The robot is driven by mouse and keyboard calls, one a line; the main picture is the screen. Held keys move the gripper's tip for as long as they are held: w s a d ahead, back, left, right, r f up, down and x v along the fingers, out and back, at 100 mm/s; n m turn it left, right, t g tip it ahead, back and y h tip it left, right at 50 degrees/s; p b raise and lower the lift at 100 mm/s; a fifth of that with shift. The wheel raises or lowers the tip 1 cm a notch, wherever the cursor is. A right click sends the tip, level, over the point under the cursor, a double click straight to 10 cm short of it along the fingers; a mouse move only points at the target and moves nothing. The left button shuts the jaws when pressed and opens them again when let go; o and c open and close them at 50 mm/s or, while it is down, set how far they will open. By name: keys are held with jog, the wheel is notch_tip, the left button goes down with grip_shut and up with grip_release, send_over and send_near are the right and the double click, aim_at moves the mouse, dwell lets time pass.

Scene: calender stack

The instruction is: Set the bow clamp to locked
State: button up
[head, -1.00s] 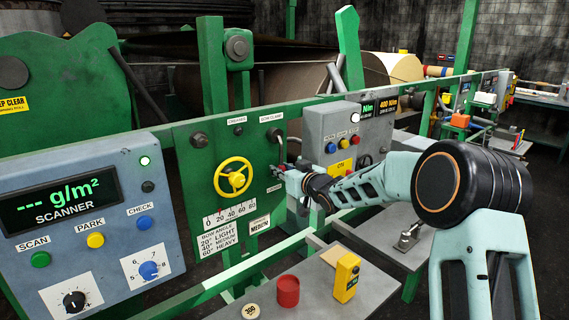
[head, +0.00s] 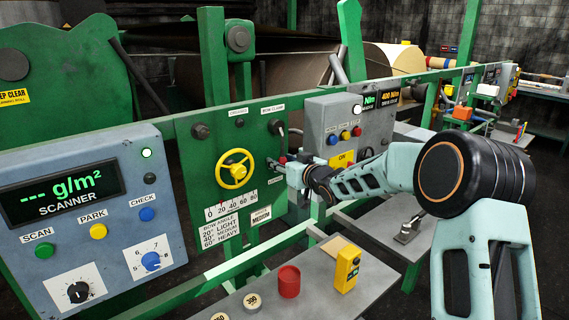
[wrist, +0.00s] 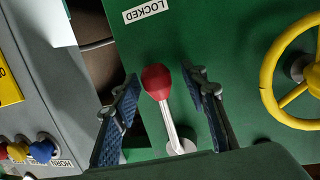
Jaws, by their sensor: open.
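The bow clamp lever has a red knob (wrist: 157,80) on a silver arm with a pale base (wrist: 180,148), on the green panel. In the head view the red knob (head: 283,160) hangs below its pivot, just at my gripper's tip. In the upside-down wrist view the arm points toward the LOCKED label (wrist: 147,11), tilted slightly, with a gap between knob and label. My gripper (wrist: 160,98) is open, one finger on each side of the lever. I see gaps on both sides of the knob. In the head view my gripper (head: 287,170) partly hides this area.
A yellow handwheel (head: 235,169) is close beside the lever. A grey box (head: 340,125) with coloured buttons stands on the other side. Below is a grey table (head: 325,295) with a red cylinder (head: 288,281) and a yellow device (head: 346,270).

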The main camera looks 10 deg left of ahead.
jog(key=v, duration=1.2)
